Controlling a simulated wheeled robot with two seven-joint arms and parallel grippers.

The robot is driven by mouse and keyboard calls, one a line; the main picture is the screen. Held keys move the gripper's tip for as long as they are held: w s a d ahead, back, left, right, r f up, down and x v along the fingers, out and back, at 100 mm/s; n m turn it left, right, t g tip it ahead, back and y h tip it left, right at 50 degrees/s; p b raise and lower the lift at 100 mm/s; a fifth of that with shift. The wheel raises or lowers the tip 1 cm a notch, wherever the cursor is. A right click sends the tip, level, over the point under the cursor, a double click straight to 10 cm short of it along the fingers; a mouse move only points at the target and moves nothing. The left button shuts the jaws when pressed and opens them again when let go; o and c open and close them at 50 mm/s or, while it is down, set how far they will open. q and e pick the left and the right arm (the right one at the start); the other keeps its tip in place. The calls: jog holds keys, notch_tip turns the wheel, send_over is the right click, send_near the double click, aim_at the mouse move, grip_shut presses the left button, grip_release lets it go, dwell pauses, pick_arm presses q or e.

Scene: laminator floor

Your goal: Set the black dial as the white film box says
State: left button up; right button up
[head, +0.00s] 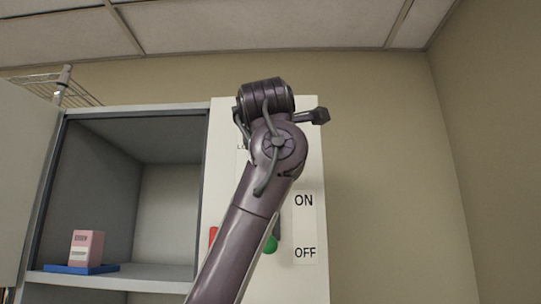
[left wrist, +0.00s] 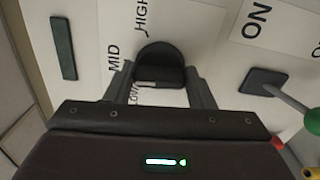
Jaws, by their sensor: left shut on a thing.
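The black dial (left wrist: 160,58) sits on the white panel in the left wrist view, with the words HIGH, MID and LOW printed around it. My left gripper (left wrist: 161,88) has one finger on each side of the dial and is shut on it. A pale mark shows at the dial's lower edge, close to the partly covered LOW; I cannot tell its exact setting. In the head view my left arm hides the dial and the fingers. No white film box shows; a pink box (head: 87,248) with a pale label, too small to read, stands in the cabinet. My right gripper is out of view.
The pink box is on a blue tray (head: 62,269) on the open cabinet's shelf (head: 150,276). A lever with a green knob (head: 270,245) is beside the ON/OFF plate (head: 305,228), close to my arm. A red part (head: 212,236) shows left of my arm.

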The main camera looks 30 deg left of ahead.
pick_arm(q)
jog(key=shift+f+m, duration=0.1)
jog(key=shift+m, duration=0.4)
jog(key=o, duration=1)
jog(key=b+v, duration=0.3)
jog(key=v, duration=0.5)
jog(key=shift+w+b, duration=0.1)
jog(key=shift+b, duration=0.3)
